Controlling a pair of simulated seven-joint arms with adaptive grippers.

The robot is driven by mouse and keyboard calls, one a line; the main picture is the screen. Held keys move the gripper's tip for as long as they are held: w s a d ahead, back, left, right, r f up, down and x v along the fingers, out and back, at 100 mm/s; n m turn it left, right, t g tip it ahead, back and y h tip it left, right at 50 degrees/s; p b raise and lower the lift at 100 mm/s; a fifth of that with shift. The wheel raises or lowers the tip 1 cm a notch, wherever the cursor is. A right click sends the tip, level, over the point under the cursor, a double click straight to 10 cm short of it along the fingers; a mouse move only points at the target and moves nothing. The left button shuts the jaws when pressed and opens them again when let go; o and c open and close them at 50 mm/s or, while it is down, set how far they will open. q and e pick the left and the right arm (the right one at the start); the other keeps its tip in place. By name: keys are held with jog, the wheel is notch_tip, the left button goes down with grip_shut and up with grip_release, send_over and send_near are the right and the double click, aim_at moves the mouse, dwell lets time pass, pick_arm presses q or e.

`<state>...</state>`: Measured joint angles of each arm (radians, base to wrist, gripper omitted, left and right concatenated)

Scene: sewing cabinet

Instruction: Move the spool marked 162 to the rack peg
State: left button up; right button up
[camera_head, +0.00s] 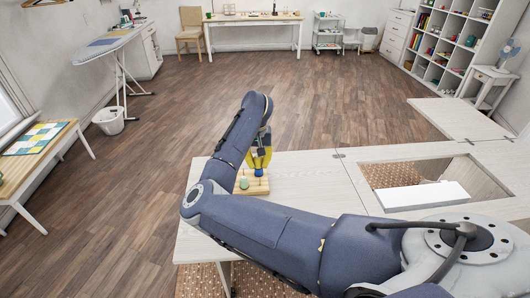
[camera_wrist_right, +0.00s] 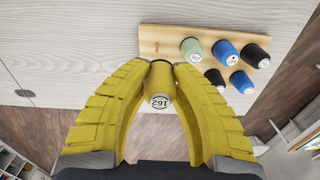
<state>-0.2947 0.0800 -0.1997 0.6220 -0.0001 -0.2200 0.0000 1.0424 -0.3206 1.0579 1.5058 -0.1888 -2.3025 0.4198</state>
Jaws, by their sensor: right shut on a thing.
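The spool marked 162 (camera_wrist_right: 160,88) is olive-yellow with a white label on its end, seen in the right wrist view. My right gripper (camera_wrist_right: 160,72) has its yellow fingers shut on it. The wooden rack (camera_wrist_right: 165,33) lies just beyond the fingertips and bears a green spool (camera_wrist_right: 192,48), plus blue and black ones. Its left part is bare apart from a small upright mark, perhaps a peg. In the head view my right gripper (camera_head: 259,158) is over the rack (camera_head: 253,190), and the held spool cannot be made out there. My left gripper is out of view.
The pale cabinet top (camera_head: 305,180) is clear to the right of the rack. Farther right is an opening with a white block (camera_head: 424,196) in it. The top's left edge is close to the rack, with floor beyond.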

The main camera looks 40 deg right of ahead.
jog(key=shift+d+r, duration=0.1)
jog(key=shift+d, duration=0.15)
jog(key=shift+s+d, duration=0.1)
jog(key=shift+f, duration=2.25)
jog(key=shift+f, duration=2.35)
jog(key=o, duration=0.9)
notch_tip(320, 180, up, 12)
